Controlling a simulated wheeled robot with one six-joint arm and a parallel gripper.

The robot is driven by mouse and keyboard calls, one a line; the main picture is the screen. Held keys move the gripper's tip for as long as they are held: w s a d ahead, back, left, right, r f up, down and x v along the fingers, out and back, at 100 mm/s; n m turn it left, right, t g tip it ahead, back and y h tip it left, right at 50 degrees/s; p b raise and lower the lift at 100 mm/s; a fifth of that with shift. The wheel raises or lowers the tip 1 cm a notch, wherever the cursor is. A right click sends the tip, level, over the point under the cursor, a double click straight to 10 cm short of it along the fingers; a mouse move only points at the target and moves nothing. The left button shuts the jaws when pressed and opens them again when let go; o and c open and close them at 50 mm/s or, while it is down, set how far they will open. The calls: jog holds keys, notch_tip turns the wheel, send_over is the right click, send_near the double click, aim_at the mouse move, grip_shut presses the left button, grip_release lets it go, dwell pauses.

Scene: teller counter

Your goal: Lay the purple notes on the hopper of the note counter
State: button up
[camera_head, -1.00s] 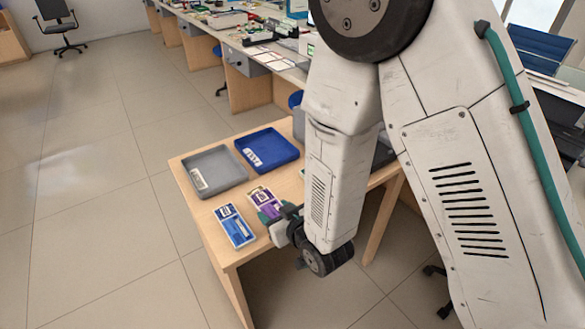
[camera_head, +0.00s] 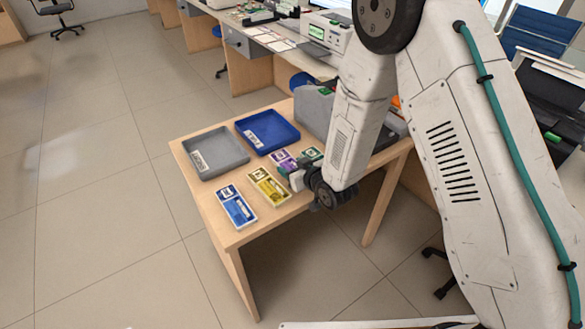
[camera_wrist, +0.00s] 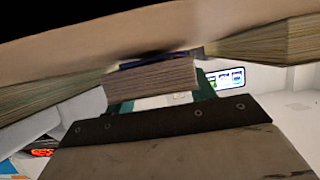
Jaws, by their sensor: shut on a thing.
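The purple notes (camera_head: 281,158) show just beyond my gripper (camera_head: 285,170) in the head view, near the front of the blue tray. My gripper is shut on them. In the wrist view a pale stack edge (camera_wrist: 152,84) with a dark top sits at the middle, by the teal finger part; this appears to be the held bundle. The grey machine (camera_head: 314,108) behind, right of the blue tray, looks like the note counter. My arm hides much of it, and its hopper cannot be made out.
Yellow notes (camera_head: 268,187) and blue notes (camera_head: 237,206) lie on the wooden table (camera_head: 215,217). Green notes (camera_head: 313,153) show beside the purple ones. A grey tray (camera_head: 217,165) and a blue tray (camera_head: 294,131) stand toward the back.

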jog(key=shift+f, duration=0.3)
jog(key=o, duration=1.1)
jog(key=shift+r, duration=0.1)
jog(key=v, duration=1.2)
jog(key=shift+d, duration=0.1)
